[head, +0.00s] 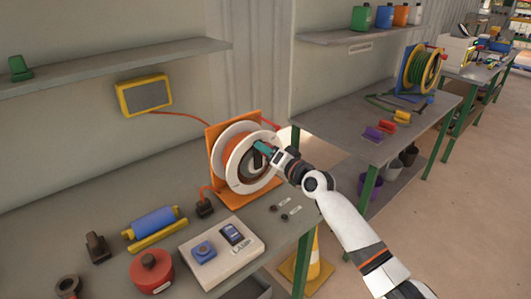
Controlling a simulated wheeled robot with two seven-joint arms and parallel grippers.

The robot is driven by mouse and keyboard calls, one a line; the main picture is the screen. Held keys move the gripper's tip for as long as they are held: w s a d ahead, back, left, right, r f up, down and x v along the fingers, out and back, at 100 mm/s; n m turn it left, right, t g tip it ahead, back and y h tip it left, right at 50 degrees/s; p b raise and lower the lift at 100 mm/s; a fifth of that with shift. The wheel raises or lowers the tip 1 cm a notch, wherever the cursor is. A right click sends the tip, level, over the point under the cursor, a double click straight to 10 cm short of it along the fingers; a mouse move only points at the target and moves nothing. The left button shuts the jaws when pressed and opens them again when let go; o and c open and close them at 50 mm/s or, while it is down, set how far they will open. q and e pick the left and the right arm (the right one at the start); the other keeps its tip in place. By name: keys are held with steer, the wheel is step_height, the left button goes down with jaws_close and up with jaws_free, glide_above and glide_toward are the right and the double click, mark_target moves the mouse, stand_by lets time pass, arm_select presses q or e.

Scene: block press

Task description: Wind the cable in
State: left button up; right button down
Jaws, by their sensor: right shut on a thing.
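A cable reel with white side discs (232,161) stands on an orange stand (217,132) at the right end of the near table. A red-orange cable (180,114) runs from a yellow-framed wall box (144,95) towards the reel. A short cable end with a dark plug (205,207) lies at the foot of the stand. My right gripper (263,151) is at the front face of the reel, shut on a part there that looks like the crank handle; the fingers hide most of it. My left gripper is not in view.
The near table (60,205) also holds a blue roller (153,223), a red round container (151,271) and a white panel with a blue knob (221,250). Another table (340,120) with a yellow-green hose reel (422,70) stands to the right. A shelf (110,66) runs above.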

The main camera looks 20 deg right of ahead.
stand_by(0.3)
steer(key=c, duration=1)
jaws_free()
steer(key=shift+d, duration=0.1)
steer(key=shift+o, duration=0.2)
steer(key=b+v, duration=0.1)
steer(key=v, duration=1.1)
steer(key=shift+b, duration=0.4)
